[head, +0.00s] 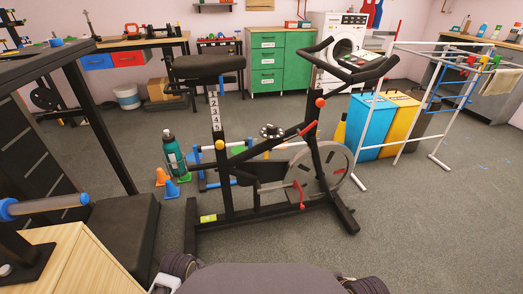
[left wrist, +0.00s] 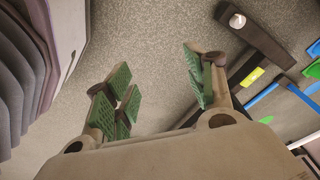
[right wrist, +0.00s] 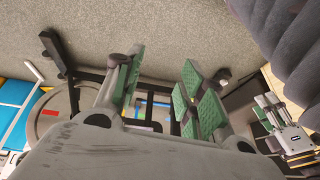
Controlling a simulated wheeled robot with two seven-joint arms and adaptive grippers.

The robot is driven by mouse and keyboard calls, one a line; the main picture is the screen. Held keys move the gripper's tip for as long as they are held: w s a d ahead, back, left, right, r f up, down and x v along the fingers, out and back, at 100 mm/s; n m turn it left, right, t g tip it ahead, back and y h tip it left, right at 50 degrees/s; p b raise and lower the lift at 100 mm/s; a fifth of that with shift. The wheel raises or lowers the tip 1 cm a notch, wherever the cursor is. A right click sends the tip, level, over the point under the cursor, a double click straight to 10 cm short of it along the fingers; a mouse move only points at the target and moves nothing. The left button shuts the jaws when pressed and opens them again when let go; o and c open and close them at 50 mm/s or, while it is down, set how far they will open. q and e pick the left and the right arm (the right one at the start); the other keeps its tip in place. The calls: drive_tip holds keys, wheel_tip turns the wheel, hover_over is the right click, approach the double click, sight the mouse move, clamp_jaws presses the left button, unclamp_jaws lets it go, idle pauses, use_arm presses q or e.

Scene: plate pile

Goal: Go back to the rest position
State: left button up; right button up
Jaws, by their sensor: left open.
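My left gripper (left wrist: 158,88) shows in the left wrist view with its green-padded fingers spread apart. Nothing is between them, and grey floor lies behind. My right gripper (right wrist: 162,85) shows in the right wrist view with its green-padded fingers apart and nothing held between them. In the head view I cannot clearly make out either gripper's fingertips. No plates show clearly in any view.
A black exercise bike (head: 265,185) stands ahead on grey floor (head: 420,235). A wooden-topped cabinet (head: 85,260) is close at the left. A white drying rack (head: 445,90) stands right, beside blue and yellow bins (head: 400,125). The front right floor is clear.

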use_arm(q)
drive_tip(key=s+a+r+n+t, duration=0.1)
drive_tip(key=s+r+n, duration=0.3)
drive_tip(key=r, duration=0.9)
drive_tip(key=shift+s+a+n+p, duration=0.2)
drive_tip(key=shift+s+n+p, duration=0.2)
drive_tip(key=shift+s, duration=0.7)
use_arm(e)
drive_tip(key=shift+g+h, duration=0.5)
drive_tip(key=shift+h, duration=0.4)
drive_tip(key=d+r, duration=0.2)
drive_tip(key=s+d+r, duration=0.1)
drive_tip(key=d+r, duration=0.1)
use_arm(q)
drive_tip(key=shift+w+d+f+p, duration=0.1)
drive_tip(key=shift+w+f+p, duration=0.25)
drive_tip(key=shift+p, duration=0.7)
use_arm(e)
drive_tip(key=shift+w+f, duration=0.35)
drive_tip(key=shift+w, duration=0.05)
